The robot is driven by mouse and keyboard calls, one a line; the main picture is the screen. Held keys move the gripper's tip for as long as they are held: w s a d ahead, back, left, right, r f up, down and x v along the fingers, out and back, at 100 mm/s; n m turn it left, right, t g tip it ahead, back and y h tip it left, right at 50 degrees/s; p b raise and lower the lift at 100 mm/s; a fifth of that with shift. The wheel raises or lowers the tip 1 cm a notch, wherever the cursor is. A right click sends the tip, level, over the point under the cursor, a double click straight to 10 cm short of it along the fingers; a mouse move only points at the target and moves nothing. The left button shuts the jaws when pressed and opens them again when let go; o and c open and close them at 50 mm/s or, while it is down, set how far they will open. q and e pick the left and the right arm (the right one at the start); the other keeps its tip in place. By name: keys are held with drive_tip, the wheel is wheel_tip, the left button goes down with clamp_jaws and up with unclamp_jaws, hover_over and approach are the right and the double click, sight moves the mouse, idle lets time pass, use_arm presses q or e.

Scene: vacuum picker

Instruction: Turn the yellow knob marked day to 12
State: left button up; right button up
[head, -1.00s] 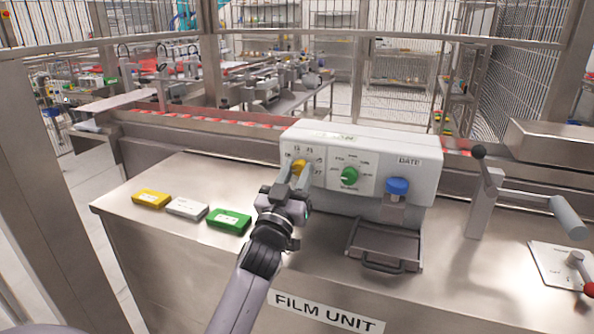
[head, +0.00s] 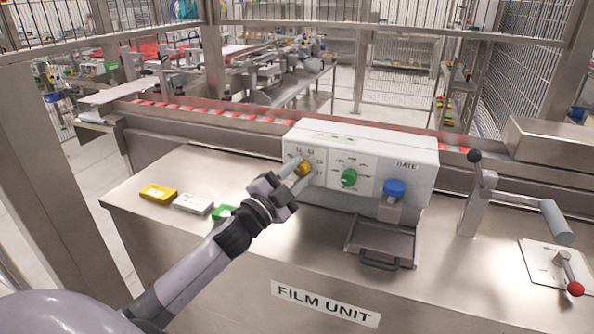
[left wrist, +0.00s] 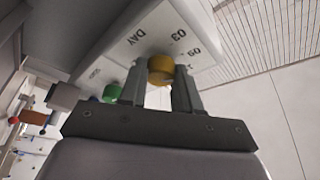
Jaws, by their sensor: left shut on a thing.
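The yellow knob (head: 304,168) is at the left end of the white box's front panel. In the left wrist view the yellow knob (left wrist: 161,68) sits between my two fingers, beside the word DAY and the numbers 03 and 09. My left gripper (head: 300,171) is shut on the knob, reaching from the lower left. It also shows in the left wrist view (left wrist: 160,84), with one finger on each side of the knob. The knob's pointer is hidden or too small to read, so I cannot tell its setting. My right gripper is not in view.
A green knob (head: 349,178) is just right of the yellow one, then a blue knob (head: 395,188) under the word GATE. A hinged tray (head: 381,246) sits below. Yellow (head: 158,193), white (head: 193,204) and green (head: 222,211) packs lie left on the steel table. A lever (head: 474,190) stands right.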

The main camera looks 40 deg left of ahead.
use_arm(q)
drive_tip(key=m+g, duration=0.1)
drive_tip(key=m, duration=0.2)
drive_tip(key=m+g+h, duration=0.1)
drive_tip(key=m, duration=0.1)
drive_tip(key=shift+r+m, duration=0.2)
drive_tip(key=shift+m, duration=0.2)
idle(0.4)
drive_tip(key=o, duration=1.1)
drive_tip(key=shift+c, duration=0.2)
drive_tip(key=shift+s+f, duration=0.1)
drive_tip(key=shift+f, duration=0.05)
drive_tip(key=shift+s+a+f+b, duration=0.15)
drive_tip(key=shift+s+b, duration=0.15)
drive_tip(key=shift+s, duration=0.3)
drive_tip(key=shift+s+a+b, duration=0.25)
drive_tip(key=shift+s+b, duration=0.1)
drive_tip(key=shift+s, duration=1.05)
drive_tip(key=shift+s+a+b, duration=0.2)
drive_tip(key=shift+s+b, duration=0.1)
drive_tip(key=shift+s, duration=1.1)
